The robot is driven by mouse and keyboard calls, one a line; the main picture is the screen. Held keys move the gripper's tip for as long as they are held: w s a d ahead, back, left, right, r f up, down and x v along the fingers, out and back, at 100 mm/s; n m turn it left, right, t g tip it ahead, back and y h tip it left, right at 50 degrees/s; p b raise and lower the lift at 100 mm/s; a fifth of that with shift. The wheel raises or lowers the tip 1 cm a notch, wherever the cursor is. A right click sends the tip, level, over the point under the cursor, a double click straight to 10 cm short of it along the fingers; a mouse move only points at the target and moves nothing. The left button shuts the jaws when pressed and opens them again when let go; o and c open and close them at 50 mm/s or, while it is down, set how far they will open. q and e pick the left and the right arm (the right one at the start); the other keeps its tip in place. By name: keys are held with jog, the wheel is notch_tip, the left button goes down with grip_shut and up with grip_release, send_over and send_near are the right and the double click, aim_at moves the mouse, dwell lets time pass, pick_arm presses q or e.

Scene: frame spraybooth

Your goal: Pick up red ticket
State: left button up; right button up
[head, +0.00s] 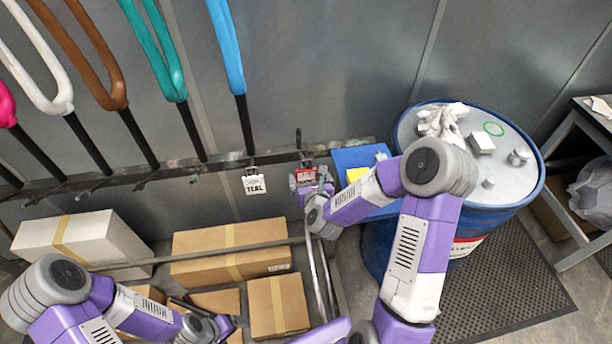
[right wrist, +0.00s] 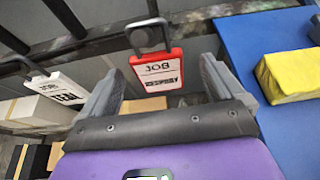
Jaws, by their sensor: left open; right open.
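The red ticket (right wrist: 158,72) hangs from a dark hook on the rail, its white label reading "JOB" on top. It also shows small in the head view (head: 306,173), partly hidden by my right gripper. My right gripper (right wrist: 165,85) is open, with one finger on each side of the red ticket and apart from it in the picture; I cannot tell the depth between them. My left gripper (head: 236,322) is open and low at the front, over the cardboard boxes and far from the ticket.
A white ticket marked "TEAL" (head: 254,184) hangs left of the red one. A blue panel (head: 352,158) with a yellow block (right wrist: 290,75) is close on the right. A blue drum (head: 376,244) stands further right. Cardboard boxes (head: 278,306) lie below the rail (head: 230,165).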

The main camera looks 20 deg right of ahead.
aim_at(306, 174)
jog(key=x, duration=0.3)
jog(key=p+x, duration=0.1)
jog(key=x, duration=0.2)
jog(key=shift+a+f, duration=0.1)
jog(key=shift+a, duration=0.15)
pick_arm(q)
jog(key=shift+r, duration=0.5)
pick_arm(e)
jog(key=c, duration=1)
jog(key=shift+c, duration=0.2)
